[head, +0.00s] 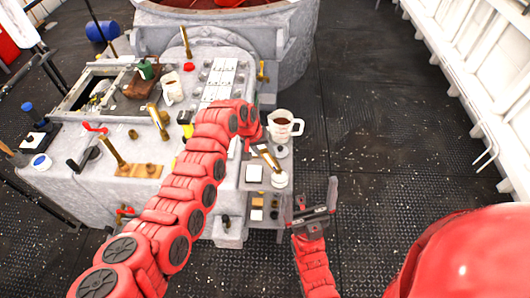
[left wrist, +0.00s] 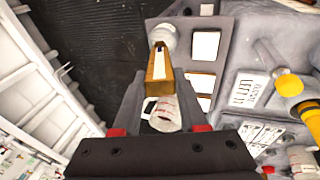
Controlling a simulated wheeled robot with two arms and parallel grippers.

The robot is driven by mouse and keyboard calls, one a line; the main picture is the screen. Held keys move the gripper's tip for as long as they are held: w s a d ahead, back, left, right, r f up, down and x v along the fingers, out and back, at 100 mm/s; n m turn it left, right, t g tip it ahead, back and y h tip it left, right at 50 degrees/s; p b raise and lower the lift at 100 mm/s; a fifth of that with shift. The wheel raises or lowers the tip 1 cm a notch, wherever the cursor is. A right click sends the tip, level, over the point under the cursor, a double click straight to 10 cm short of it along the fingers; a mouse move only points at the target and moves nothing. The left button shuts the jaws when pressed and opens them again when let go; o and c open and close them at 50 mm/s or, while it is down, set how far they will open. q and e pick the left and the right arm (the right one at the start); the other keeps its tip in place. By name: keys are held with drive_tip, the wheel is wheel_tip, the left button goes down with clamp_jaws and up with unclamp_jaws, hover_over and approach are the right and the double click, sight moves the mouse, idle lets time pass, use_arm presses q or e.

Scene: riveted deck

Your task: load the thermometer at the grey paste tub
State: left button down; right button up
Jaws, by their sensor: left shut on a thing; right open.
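My left gripper (head: 262,147) is shut on a slim brass-coloured piece (head: 268,157), which looks like the thermometer. It is tilted above the right edge of the grey workbench. In the left wrist view the piece (left wrist: 160,65) shows a pale strip and sticks out between the fingers (left wrist: 160,110). A pale round tub (head: 280,179) lies just beyond its lower end; it also shows in the left wrist view (left wrist: 163,36). A grey round top (head: 282,152) sits beside the piece. I cannot tell which is the grey paste tub. My right gripper (head: 311,204) is open and empty.
A measuring jug (head: 284,125) with brown liquid stands just behind. White square pads (head: 254,173) lie on the bench's right side. Brass levers, a mug (head: 172,89) and a green pot (head: 148,68) crowd the bench. The deck (head: 370,150) to the right is clear.

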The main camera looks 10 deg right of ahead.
use_arm(q)
wheel_tip(320, 180, up, 3)
drive_tip(key=shift+r+p, duration=0.2)
drive_tip(key=shift+p, duration=0.25)
drive_tip(key=shift+r, duration=1.1)
